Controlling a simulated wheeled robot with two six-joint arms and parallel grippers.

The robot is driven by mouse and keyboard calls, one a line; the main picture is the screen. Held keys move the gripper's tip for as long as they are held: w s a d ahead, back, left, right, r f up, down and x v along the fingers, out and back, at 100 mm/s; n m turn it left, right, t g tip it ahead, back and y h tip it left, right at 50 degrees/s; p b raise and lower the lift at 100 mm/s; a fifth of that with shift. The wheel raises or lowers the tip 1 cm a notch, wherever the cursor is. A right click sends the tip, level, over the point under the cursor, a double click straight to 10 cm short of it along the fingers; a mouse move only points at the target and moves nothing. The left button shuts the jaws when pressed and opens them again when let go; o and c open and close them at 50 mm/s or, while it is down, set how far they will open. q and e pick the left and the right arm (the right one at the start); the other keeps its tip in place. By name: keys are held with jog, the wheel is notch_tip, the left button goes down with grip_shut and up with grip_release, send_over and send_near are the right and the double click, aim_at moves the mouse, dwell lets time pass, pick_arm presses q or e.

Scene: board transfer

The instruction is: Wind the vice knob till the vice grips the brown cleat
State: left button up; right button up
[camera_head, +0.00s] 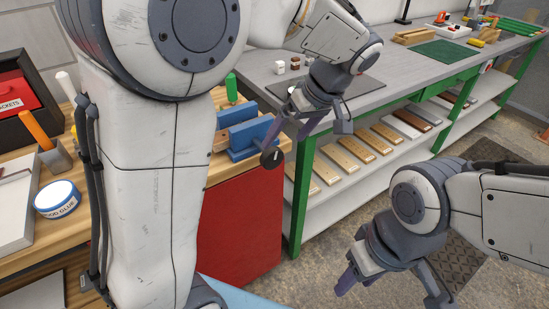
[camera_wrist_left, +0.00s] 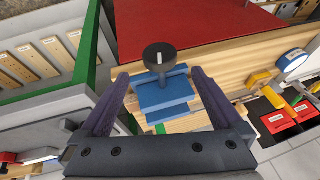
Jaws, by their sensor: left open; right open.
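The blue vice (camera_head: 243,137) stands at the right end of the wooden bench, and its dark round knob (camera_head: 271,158) faces outward over the red bench front. A brown block, seemingly the cleat (camera_head: 222,140), shows at the vice's left, partly hidden by my arm. I cannot tell whether the jaws touch it. My left gripper (camera_head: 289,136) is open beside the knob. In the left wrist view the knob (camera_wrist_left: 160,56), with a white mark, and the vice (camera_wrist_left: 160,92) appear between its fingers. My right gripper (camera_head: 388,287) is open and empty above the floor.
A green-framed grey bench (camera_head: 410,75) stands behind, with several wooden boards (camera_head: 357,148) on its lower shelf.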

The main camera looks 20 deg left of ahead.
aim_at(276, 152)
pick_arm(q)
jog(key=x, duration=0.8)
jog(key=shift+f+b, duration=0.3)
jog(key=shift+b, duration=0.1)
jog(key=c, duration=1.3)
